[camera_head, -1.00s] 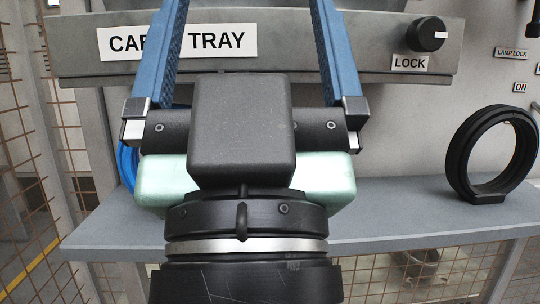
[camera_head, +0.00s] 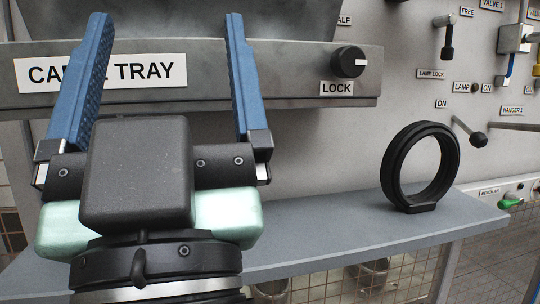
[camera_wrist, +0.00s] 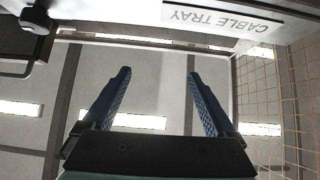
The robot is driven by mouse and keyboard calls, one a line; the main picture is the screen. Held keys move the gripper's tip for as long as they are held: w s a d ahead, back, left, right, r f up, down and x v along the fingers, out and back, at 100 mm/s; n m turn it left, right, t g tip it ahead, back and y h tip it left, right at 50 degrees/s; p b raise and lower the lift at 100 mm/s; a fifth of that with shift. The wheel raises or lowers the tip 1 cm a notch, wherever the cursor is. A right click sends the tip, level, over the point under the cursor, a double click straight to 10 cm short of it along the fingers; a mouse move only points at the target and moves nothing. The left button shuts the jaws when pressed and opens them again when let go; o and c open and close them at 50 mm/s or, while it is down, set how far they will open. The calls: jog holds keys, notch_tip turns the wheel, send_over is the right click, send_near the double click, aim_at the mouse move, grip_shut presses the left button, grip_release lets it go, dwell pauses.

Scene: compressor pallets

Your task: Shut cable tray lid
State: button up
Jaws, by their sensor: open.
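The cable tray (camera_head: 205,80) is a grey metal box on the wall with a white CABLE TRAY label on its front. A black lock knob (camera_head: 348,62) with a white mark sits at the right of its front, above a LOCK label. A dark grey panel (camera_head: 190,18) rises above the tray front and runs out of the top of the head view; I cannot tell whether it is the lid. My gripper (camera_head: 168,28) is open and empty, its blue fingers pointing up in front of the tray. In the wrist view the fingers (camera_wrist: 158,80) are apart with nothing between them.
A grey shelf (camera_head: 330,235) runs below the tray and bears a black ring on a stand (camera_head: 420,165). Levers, switches and labels, including a lamp lock lever (camera_head: 447,38), cover the wall at the right. Wire mesh (camera_wrist: 270,85) stands at the right of the wrist view.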

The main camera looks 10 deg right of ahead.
jog(key=c, duration=0.5)
jog(key=shift+w+r, duration=0.1)
jog(key=shift+r, duration=0.1)
jog(key=shift+c, duration=1.1)
jog(key=w+r+h+p, duration=0.1)
jog(key=r, duration=0.1)
jog(key=w+r+g+h+p, duration=0.1)
jog(key=w+r, duration=0.1)
jog(key=w+r+g+h+p, duration=0.1)
jog(key=r+p, duration=0.1)
jog(key=shift+w+a+r+m, duration=0.1)
jog(key=shift+w+r+m, duration=0.1)
jog(key=shift+w+m, duration=0.15)
grip_shut()
jog(key=w+r+m+g+h+p, duration=0.2)
jog(key=w+r+g+p, duration=0.35)
jog(key=r, duration=0.35)
jog(key=s+a+r+n+g+y+p, duration=0.3)
jog(key=s+a+r+g+y+p, duration=0.15)
jog(key=a+r+g+p, duration=0.2)
jog(key=shift+y, duration=0.35)
jog(key=x, duration=0.3)
jog(key=p+x, duration=0.1)
jog(key=x, duration=0.6)
jog(key=shift+w+a, duration=0.4)
